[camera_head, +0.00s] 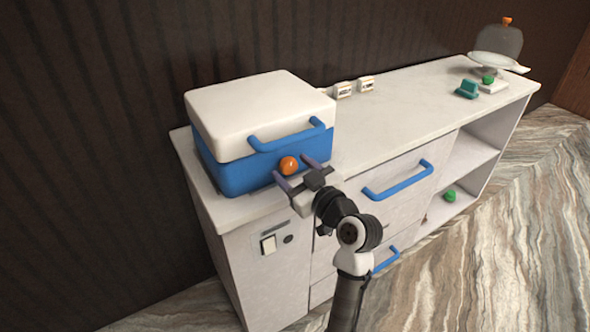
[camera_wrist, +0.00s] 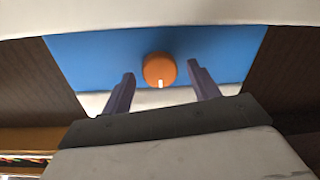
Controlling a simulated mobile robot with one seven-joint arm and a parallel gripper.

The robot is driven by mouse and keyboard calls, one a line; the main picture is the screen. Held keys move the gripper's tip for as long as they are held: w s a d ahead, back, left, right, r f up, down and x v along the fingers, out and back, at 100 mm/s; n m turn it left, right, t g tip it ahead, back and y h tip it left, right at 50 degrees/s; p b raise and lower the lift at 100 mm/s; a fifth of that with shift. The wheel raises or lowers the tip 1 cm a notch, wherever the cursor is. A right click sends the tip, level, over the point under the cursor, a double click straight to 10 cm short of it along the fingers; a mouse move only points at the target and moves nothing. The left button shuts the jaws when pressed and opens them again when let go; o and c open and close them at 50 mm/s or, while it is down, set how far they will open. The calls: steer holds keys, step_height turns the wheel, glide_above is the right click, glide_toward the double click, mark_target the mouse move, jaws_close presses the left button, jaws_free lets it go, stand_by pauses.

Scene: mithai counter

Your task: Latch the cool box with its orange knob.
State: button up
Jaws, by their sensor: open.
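The cool box (camera_head: 235,176) is blue with a white lid (camera_head: 258,108) that lies closed on it. A blue handle (camera_head: 287,137) is on the lid's front. The orange knob (camera_head: 289,165) sits on the blue front face below the handle. In the wrist view the knob (camera_wrist: 159,69) is round, with a white mark at its bottom edge pointing down. My gripper (camera_head: 296,172) is open in front of the box. Its two fingers (camera_wrist: 161,80) stand on either side of the knob, apart from it, with gaps both sides. How far the tips reach along the knob is unclear.
The box stands on the left end of a pale counter (camera_head: 400,105). Small cards (camera_head: 344,89), a teal object (camera_head: 467,89) and a scale-like stand (camera_head: 497,62) are farther right. Drawers with blue handles (camera_head: 398,181) and a switch (camera_head: 268,244) are on the counter's front.

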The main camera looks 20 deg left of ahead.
steer(key=c, duration=1)
steer(key=shift+o, duration=0.2)
steer(key=shift+m, duration=0.3)
steer(key=m+p, duration=0.1)
steer(key=m, duration=0.2)
steer(key=m+p, duration=0.2)
steer(key=m, duration=0.3)
steer(key=m+t+p, duration=0.1)
steer(key=m+p, duration=0.2)
steer(key=m, duration=0.3)
steer(key=shift+d+m+p, duration=0.1)
steer(key=shift+m+p, duration=0.2)
steer(key=shift+p, duration=0.1)
steer(key=shift+f+m+p, duration=0.15)
steer(key=shift+m+p, duration=0.95)
steer(key=shift+m, duration=0.5)
